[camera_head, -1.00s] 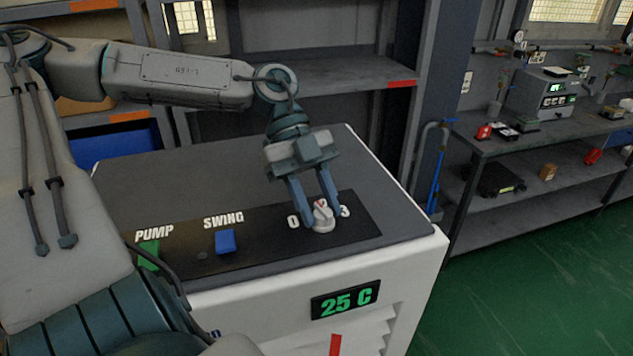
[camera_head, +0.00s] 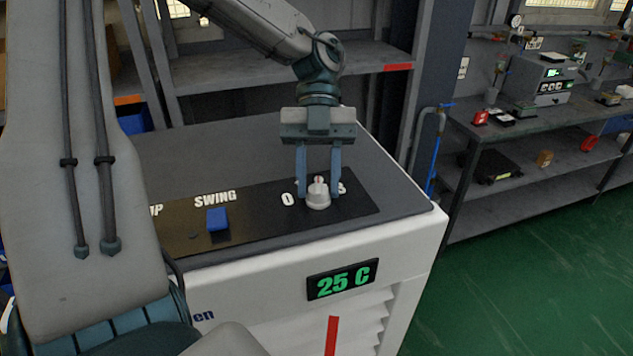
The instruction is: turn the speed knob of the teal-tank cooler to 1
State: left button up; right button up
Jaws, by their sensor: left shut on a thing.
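The cooler (camera_head: 240,145) has a dark grey top, a white front and a black control panel (camera_head: 265,227). The white speed knob (camera_head: 318,194) sits at the right of the panel, with a red mark on its top. A 0 shows to its left and part of a 3 to its right; the other numbers are mostly hidden by the fingers. My left gripper (camera_head: 318,198) comes down from above, shut on the knob with a finger on each side. The teal tank cannot be seen. My right gripper is not in view.
A blue SWING switch (camera_head: 217,219) stands left of the knob. A green-lit 25 C display (camera_head: 342,280) is on the front. Shelves (camera_head: 290,88) stand behind, and a workbench (camera_head: 550,125) with instruments at right. Green floor (camera_head: 540,270) at right is clear.

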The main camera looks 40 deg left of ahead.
aim_at(320, 177)
pick_arm(q)
jog(key=shift+d+f+m, duration=0.1)
jog(key=shift+f+m, duration=0.05)
jog(key=shift+m, duration=0.25)
jog(key=o, duration=1)
jog(key=shift+c, duration=0.2)
jog(key=b+v, duration=0.2)
jog(key=v, duration=0.4)
jog(key=shift+w+b, duration=0.2)
jog(key=shift+b, duration=0.15)
jog(key=p+v, duration=0.2)
jog(key=v, duration=0.2)
jog(key=shift+w+r, duration=0.2)
jog(key=shift+r, duration=0.15)
